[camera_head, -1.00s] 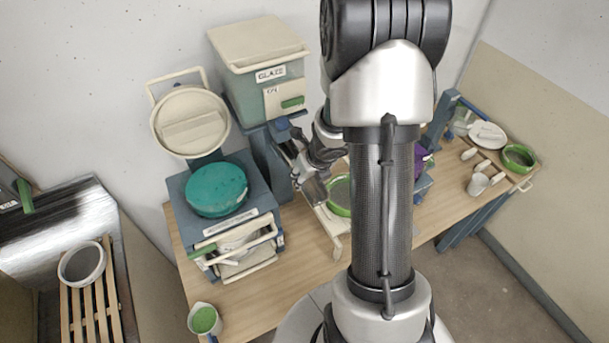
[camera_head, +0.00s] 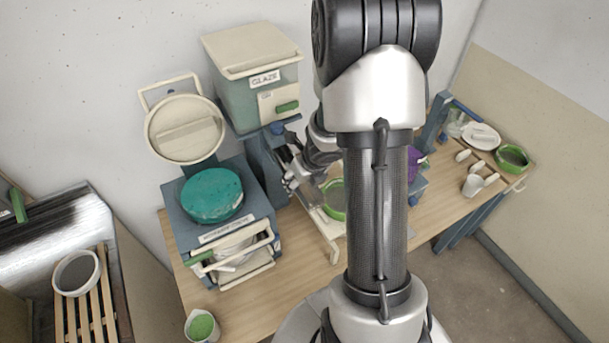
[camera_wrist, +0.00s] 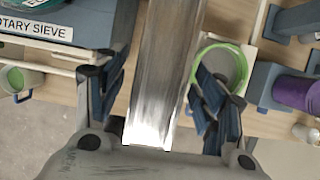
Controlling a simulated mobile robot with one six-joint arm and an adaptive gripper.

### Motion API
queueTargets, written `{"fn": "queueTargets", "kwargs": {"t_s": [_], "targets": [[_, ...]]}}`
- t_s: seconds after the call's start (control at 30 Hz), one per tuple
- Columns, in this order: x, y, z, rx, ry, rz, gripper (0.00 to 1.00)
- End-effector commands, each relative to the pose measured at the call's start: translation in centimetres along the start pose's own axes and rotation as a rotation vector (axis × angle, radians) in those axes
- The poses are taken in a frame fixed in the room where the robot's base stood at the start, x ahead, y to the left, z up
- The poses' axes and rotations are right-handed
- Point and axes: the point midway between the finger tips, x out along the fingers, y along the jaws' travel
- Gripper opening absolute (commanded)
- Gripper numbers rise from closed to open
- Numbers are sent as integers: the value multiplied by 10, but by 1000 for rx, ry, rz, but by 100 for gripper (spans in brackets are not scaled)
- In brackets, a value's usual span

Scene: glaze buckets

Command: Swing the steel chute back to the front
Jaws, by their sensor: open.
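The steel chute (camera_wrist: 167,65) is a long shiny metal trough in the wrist view, running from the top edge down to my gripper's palm. My gripper (camera_wrist: 157,88) is open, with one dark finger on each side of the chute. Gaps show between the fingers and the chute's sides, so it is not gripped. In the head view my gripper (camera_head: 297,172) is beside the glaze tank's stand, under the cream and green GLAZE tank (camera_head: 262,88). The chute is small and mostly hidden there by the gripper and arm.
A green-rimmed bowl (camera_head: 333,203) stands close right of the gripper. The rotary sieve (camera_head: 213,236), with a teal round top, stands left. A purple container (camera_head: 414,163) is partly behind my arm. A cup of green glaze (camera_head: 201,328) is at the table's front left corner.

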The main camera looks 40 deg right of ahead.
Motion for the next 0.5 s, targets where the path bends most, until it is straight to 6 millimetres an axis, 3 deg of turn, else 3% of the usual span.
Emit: {"fn": "queueTargets", "kwargs": {"t_s": [0.5], "targets": [[-46, -1, 1, -2, -4, -1, 63]]}}
